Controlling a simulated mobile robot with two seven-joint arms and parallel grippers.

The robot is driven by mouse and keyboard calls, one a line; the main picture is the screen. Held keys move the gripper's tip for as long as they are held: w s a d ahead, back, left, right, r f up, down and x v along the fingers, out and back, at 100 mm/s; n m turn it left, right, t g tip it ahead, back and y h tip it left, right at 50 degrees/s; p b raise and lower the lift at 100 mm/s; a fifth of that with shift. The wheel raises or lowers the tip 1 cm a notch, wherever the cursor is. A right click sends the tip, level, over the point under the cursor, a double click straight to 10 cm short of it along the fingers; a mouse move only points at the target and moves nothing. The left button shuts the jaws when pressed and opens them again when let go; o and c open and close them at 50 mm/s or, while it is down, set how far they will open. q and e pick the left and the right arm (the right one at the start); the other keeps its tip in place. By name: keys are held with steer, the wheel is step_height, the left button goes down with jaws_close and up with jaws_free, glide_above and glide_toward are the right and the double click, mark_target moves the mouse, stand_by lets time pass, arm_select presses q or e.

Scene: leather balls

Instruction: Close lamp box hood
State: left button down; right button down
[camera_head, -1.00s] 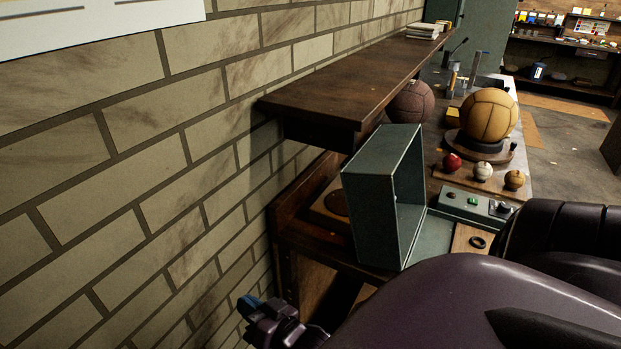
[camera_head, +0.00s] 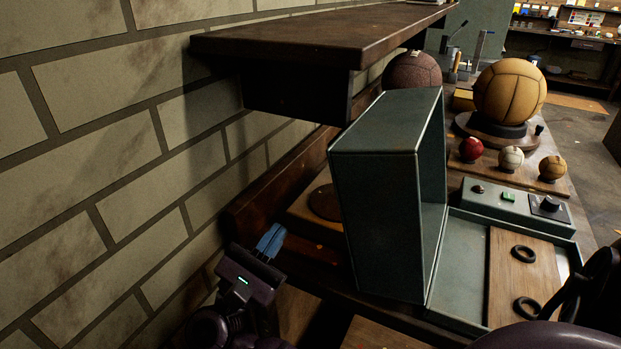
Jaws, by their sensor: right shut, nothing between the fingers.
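The lamp box (camera_head: 462,285) is a grey-green metal box on the workbench. Its hood (camera_head: 378,215) stands upright, raised at the left side of the base, with its hollow side facing right. A wooden board with two dark rings (camera_head: 523,254) lies in the open base.
A dark wooden shelf (camera_head: 300,45) juts from the brick wall above and behind the hood. A control panel (camera_head: 516,203) sits behind the base. Three small balls and a large tan ball (camera_head: 509,91) stand farther back. A dark brown ball (camera_head: 412,71) is under the shelf.

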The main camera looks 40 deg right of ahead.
steer(key=d+r+p, duration=0.3)
steer(key=d+r, duration=0.6)
steer(key=shift+w+d, duration=0.25)
